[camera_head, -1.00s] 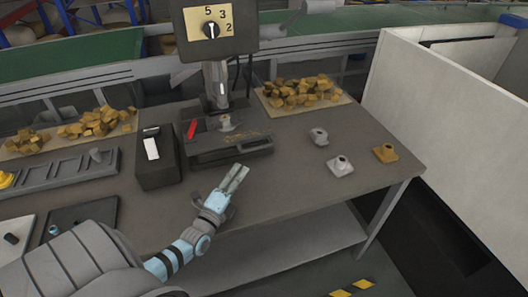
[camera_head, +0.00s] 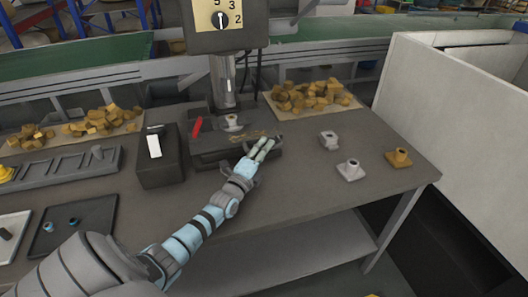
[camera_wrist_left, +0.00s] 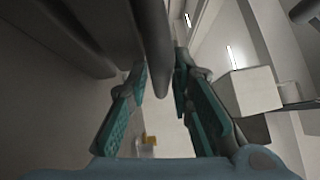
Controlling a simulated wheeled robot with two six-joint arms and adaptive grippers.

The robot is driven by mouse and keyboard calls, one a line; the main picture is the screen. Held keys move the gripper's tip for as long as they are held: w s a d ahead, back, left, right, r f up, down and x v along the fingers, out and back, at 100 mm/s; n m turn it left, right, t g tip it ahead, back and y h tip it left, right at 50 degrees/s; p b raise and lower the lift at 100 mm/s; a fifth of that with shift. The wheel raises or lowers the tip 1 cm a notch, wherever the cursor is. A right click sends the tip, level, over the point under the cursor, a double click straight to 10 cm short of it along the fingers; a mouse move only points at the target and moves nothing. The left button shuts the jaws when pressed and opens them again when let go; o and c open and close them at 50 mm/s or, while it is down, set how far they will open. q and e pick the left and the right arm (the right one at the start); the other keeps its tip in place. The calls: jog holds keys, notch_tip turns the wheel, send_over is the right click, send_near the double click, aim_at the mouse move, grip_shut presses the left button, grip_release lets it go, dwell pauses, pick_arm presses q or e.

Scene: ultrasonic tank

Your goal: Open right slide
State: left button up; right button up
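The machine (camera_head: 227,88) stands at the back of the table, with a dark grey block (camera_head: 210,158) at its base. A slide or drawer with a dark front bar is on the right of this block, partly hidden by my gripper. My left gripper (camera_head: 267,147) is at the front right of the block, beside this bar. In the left wrist view my left gripper (camera_wrist_left: 160,92) is open, its teal pads apart. A dark rounded bar (camera_wrist_left: 152,45) reaches between them; I cannot tell whether they touch it. My right gripper is not in view.
A black box with a white switch (camera_head: 154,147) stands left of the block. Grey fittings (camera_head: 350,171) and a brass-coloured one (camera_head: 398,158) stand to the right. Piles of brown pieces (camera_head: 312,94) lie behind. The table's front right (camera_head: 300,190) is clear.

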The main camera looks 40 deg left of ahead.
pick_arm(q)
grip_shut()
